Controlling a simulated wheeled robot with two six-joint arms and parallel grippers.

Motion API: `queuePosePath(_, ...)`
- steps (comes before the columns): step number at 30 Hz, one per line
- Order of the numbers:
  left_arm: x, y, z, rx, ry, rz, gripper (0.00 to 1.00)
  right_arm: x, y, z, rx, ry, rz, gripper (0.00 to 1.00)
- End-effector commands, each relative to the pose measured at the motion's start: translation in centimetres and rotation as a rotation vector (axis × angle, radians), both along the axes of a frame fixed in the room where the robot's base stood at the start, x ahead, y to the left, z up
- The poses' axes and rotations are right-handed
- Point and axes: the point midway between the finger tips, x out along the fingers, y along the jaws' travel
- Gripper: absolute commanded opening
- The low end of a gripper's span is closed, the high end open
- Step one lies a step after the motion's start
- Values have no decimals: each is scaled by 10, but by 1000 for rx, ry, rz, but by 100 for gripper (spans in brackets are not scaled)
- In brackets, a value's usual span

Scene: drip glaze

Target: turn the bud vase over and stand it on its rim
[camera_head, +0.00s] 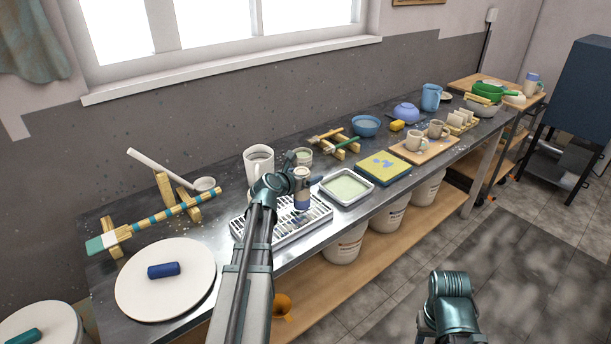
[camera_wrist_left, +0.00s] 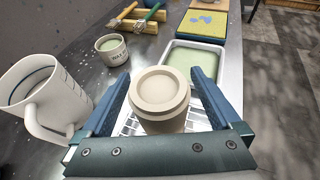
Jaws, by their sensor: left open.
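The bud vase (camera_wrist_left: 160,100) is a cream, round piece in the left wrist view, with a closed-looking stepped disc facing the camera. It shows small in the head view (camera_head: 302,188), partly hidden by my gripper. My left gripper (camera_wrist_left: 161,80) is open, with one blue finger on each side of the vase. The vase is over the white slotted rack tray (camera_head: 262,239); I cannot tell whether it touches the slats.
A white mug (camera_head: 258,161) and a small glaze cup (camera_head: 303,156) stand behind the rack. A tray of pale green glaze (camera_head: 346,187) is close on the right. A round white board (camera_head: 140,290) with a blue stick (camera_head: 164,270) lies at left.

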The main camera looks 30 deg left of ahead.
Motion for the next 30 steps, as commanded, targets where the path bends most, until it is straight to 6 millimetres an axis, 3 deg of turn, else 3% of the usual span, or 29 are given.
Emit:
queuePosePath(18,-106,-1,45,0,-1,3,97,0,0,45,0,0,0,50)
queuePosePath(24,-123,0,51,-1,0,1,97,0,0,51,0,0,0,50)
queuePosePath(30,-127,0,52,0,0,0,97,0,0,52,0,0,0,50)
